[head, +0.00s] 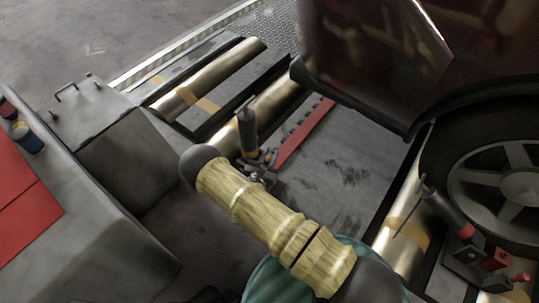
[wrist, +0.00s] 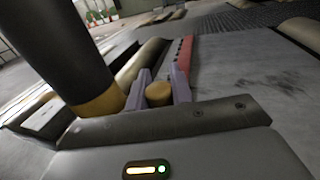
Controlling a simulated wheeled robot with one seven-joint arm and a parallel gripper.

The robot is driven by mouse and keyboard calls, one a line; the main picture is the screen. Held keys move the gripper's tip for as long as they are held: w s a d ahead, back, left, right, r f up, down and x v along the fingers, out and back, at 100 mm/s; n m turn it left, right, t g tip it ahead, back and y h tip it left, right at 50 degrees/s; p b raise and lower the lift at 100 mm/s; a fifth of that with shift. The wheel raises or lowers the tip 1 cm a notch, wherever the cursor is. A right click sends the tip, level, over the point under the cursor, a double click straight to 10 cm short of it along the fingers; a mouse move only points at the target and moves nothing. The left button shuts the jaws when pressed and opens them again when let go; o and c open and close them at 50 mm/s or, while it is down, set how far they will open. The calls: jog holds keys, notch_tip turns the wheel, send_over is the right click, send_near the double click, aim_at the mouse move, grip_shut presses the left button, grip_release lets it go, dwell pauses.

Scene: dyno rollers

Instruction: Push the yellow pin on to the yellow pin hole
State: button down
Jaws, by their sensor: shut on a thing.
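The yellow pin (wrist: 158,94) shows as a short round yellow top between the two purple fingers of my gripper (wrist: 160,92) in the wrist view. My gripper is shut on it. A dark upright post (wrist: 70,45) with a yellow lower end stands close at the left of the fingers. In the head view this post (head: 247,132) stands just behind my gripper (head: 267,158), beyond the end of my arm. The pin is too small to make out there. I cannot make out the yellow pin hole in either view.
A red rail (head: 305,132) runs away beyond my gripper. Metal rollers (head: 212,76) lie at the back left. A car wheel (head: 505,175) stands at the right, beside a similar dark post (head: 443,205) with red parts. A grey box (head: 130,160) is at the left.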

jog(key=c, duration=1.1)
grip_release()
jog(key=shift+c, duration=0.2)
jog(key=p+v, duration=0.7)
jog(key=v, duration=1)
jog(key=shift+p, duration=0.3)
jog(key=shift+s+a, duration=0.1)
